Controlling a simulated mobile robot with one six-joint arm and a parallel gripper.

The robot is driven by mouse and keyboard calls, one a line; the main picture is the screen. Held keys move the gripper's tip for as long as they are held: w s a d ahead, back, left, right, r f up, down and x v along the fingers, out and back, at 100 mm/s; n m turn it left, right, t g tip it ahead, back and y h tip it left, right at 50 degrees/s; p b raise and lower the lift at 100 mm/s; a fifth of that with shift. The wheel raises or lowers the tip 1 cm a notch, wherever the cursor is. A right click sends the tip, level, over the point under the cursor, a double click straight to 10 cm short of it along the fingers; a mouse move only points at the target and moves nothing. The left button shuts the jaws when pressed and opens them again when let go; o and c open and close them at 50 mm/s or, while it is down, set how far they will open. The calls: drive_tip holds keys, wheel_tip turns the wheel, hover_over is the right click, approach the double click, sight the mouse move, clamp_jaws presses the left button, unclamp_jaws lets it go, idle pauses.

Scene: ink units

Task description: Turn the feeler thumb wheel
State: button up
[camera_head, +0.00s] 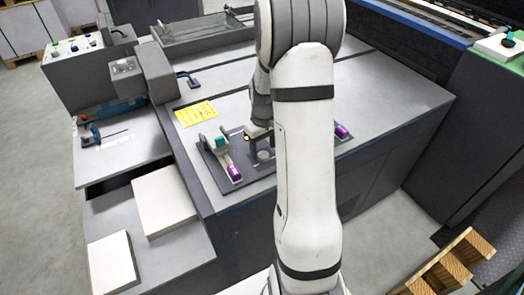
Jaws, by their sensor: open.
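A dark plate (211,166) lies on the grey machine top and carries several small fittings. A short grey round piece (264,156) stands near its middle; it may be the feeler thumb wheel, but it is too small to be sure. My gripper (260,143) points down just above and behind this piece, and its jaws are open. I cannot tell whether it touches anything. My white arm hides the plate's right part and some of the gripper.
On the plate, a green-topped fitting (221,142) and a purple block (234,173) stand left of the gripper. Another purple block (342,131) shows right of my arm. A yellow label (197,113) lies behind. White stacks (163,200) sit at lower left.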

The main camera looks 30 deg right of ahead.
sight(263, 156)
drive_tip(key=shift+f, duration=1.4)
drive_tip(key=shift+c, duration=0.5)
